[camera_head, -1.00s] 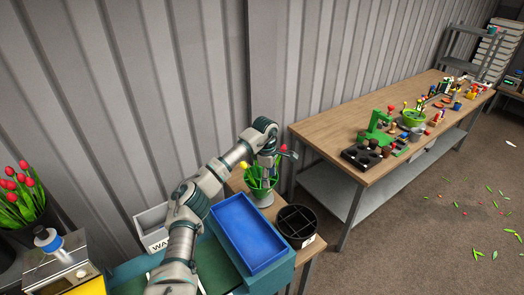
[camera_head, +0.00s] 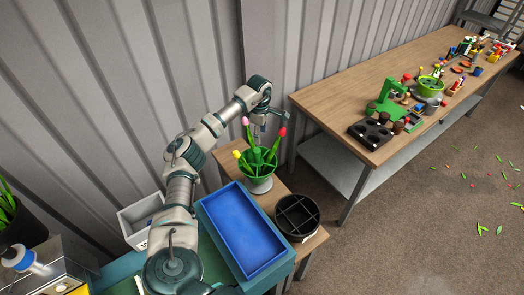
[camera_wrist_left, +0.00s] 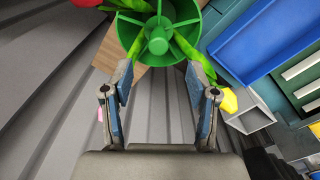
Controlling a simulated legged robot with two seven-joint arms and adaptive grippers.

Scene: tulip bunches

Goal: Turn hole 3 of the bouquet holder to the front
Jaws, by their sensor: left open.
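The green bouquet holder (camera_head: 262,172) stands on a pale round foot on the small wooden table. It holds a few tulips: a pink one (camera_head: 245,121), a red one (camera_head: 282,131) and a yellow one (camera_head: 236,154). No hole numbers are readable. My left gripper (camera_head: 262,128) is just behind and above the holder. In the left wrist view the open, empty gripper (camera_wrist_left: 160,75) has its fingers apart, with the green holder (camera_wrist_left: 158,40) and its central knob beyond the fingertips. Whether a finger touches a green stem cannot be told. My right gripper is not in view.
A blue tray (camera_head: 240,232) and a black divided round container (camera_head: 297,217) stand in front of the holder. A grey bin (camera_head: 140,222) is at the left. The corrugated wall is close behind. A long workbench (camera_head: 345,105) stands at the right.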

